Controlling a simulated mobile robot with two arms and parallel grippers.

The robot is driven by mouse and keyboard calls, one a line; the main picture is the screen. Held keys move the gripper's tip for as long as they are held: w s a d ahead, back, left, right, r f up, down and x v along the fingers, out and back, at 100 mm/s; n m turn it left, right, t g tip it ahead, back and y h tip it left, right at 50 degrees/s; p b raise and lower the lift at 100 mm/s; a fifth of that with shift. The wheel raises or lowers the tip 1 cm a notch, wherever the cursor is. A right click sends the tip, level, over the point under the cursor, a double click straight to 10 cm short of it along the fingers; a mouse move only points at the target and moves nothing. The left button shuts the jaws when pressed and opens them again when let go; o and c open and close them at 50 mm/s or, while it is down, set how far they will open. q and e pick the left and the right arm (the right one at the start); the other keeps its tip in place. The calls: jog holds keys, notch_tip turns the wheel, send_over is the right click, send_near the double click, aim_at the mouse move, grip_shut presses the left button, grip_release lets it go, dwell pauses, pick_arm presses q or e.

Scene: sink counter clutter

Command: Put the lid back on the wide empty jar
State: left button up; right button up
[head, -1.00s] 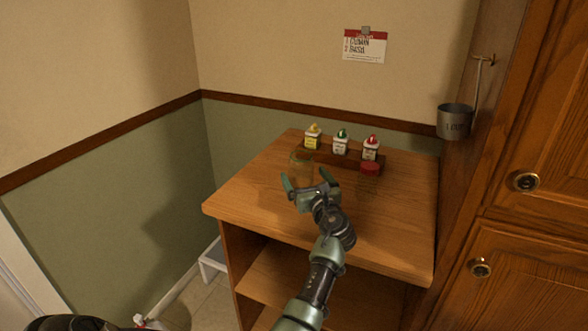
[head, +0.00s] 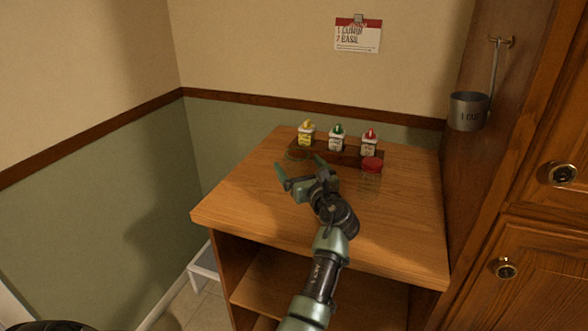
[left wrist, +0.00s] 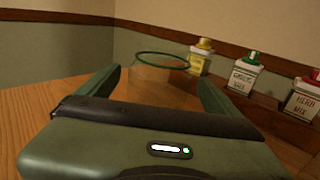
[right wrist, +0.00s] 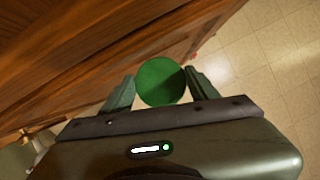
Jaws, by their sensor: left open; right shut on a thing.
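The wide empty jar (head: 297,156) is clear glass with a green rim and stands uncovered on the wooden counter. In the left wrist view the jar (left wrist: 163,78) shows ahead, between the fingers' lines. My left gripper (head: 299,168) is open in front of the jar, its fingers pointing at it. I cannot tell whether they touch the glass. My right gripper (right wrist: 160,88) is shut on a round green lid (right wrist: 161,82), away from the counter, beside wooden cabinetry and above the tiled floor. It is out of the head view.
A jar with a red lid (head: 372,168) stands right of my left gripper. Behind, a wooden rack (head: 350,157) holds three small spice containers with yellow, green and red tops. A metal cup (head: 468,112) hangs at the right. The counter's front right is clear.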

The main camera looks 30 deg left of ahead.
pick_arm(q)
jog(key=shift+d+r, duration=0.1)
pick_arm(e)
jog(key=shift+s+d, duration=0.1)
pick_arm(q)
jog(key=c, duration=1.7)
jog(key=shift+o, duration=0.2)
